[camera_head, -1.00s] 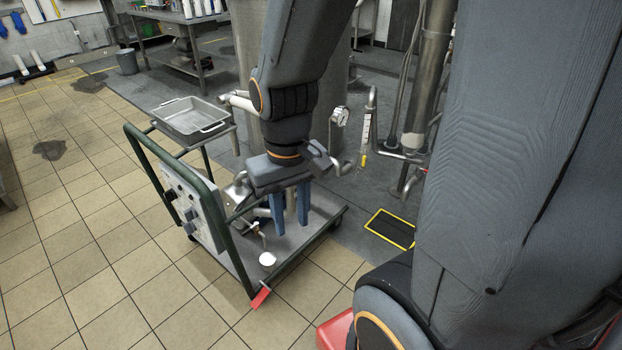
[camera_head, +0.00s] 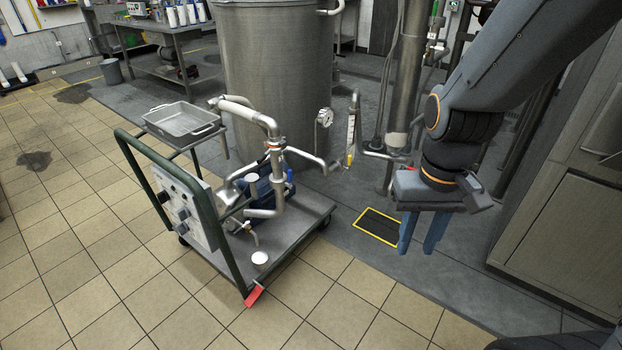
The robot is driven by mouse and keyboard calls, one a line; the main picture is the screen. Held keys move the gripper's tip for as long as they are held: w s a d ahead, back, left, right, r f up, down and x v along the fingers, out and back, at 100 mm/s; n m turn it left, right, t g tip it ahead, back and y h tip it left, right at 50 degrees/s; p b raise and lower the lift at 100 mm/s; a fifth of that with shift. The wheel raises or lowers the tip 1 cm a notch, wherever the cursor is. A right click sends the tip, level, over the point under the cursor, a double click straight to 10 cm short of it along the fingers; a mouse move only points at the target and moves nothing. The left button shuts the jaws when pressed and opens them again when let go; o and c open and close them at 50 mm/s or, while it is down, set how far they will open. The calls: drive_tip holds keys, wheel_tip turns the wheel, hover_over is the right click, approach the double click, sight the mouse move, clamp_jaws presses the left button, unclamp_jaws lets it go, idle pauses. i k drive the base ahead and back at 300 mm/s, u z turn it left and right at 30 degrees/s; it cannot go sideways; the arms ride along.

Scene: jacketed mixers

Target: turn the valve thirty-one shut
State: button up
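No number thirty-one is readable, so I cannot tell which valve is meant. A small tap (camera_head: 254,234) sits low at the cart's front, above a white disc. More fittings show on the wall-side pipes (camera_head: 433,48) at the upper right. My gripper (camera_head: 421,238) points down at the right, its two blue fingers apart with nothing between them. It is clear of the cart and in front of the lower standing pipes, partly hiding them.
The green-railed cart (camera_head: 310,213) carries a pump, a control box (camera_head: 184,208) and a metal tray (camera_head: 180,122). A large steel vessel (camera_head: 277,75) stands behind it. A yellow-edged floor grate (camera_head: 378,226) lies right of the cart. Steel cabinets (camera_head: 560,225) stand at the right. The front tiled floor is clear.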

sight(290, 174)
drive_tip(key=z, duration=0.4)
drive_tip(key=i, duration=1.3)
drive_tip(key=u, duration=0.95)
drive_tip(key=i, duration=0.6)
drive_tip(key=u, duration=0.3)
drive_tip(key=k, duration=0.7)
drive_tip(key=u, duration=0.3)
